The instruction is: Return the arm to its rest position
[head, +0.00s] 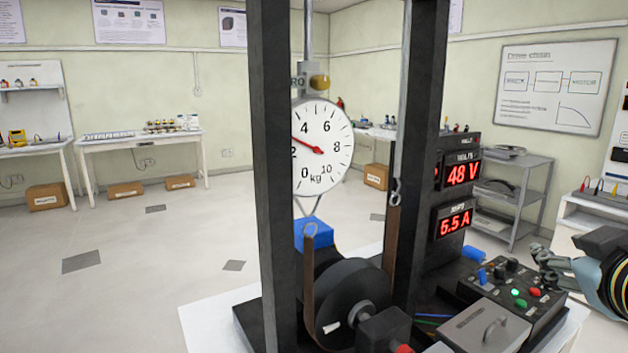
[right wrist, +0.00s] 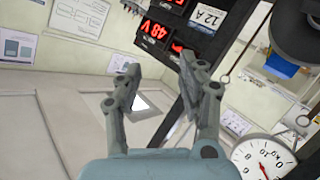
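My right gripper (head: 546,270) is at the right edge of the head view, beside the control box (head: 515,295) with its green and red buttons. It also shows in the right wrist view (right wrist: 157,75), where its two fingers stand apart with nothing between them. I cannot tell from the head view whether it touches the box. My left gripper and arm are not in view.
The chassis rig's dark posts (head: 275,180) stand close in front, with a round dial scale (head: 322,165), a dark wheel (head: 350,290) and red displays reading 48 V (head: 462,174) and 6.5 A (head: 454,222). A grey shelf (head: 515,200) stands behind.

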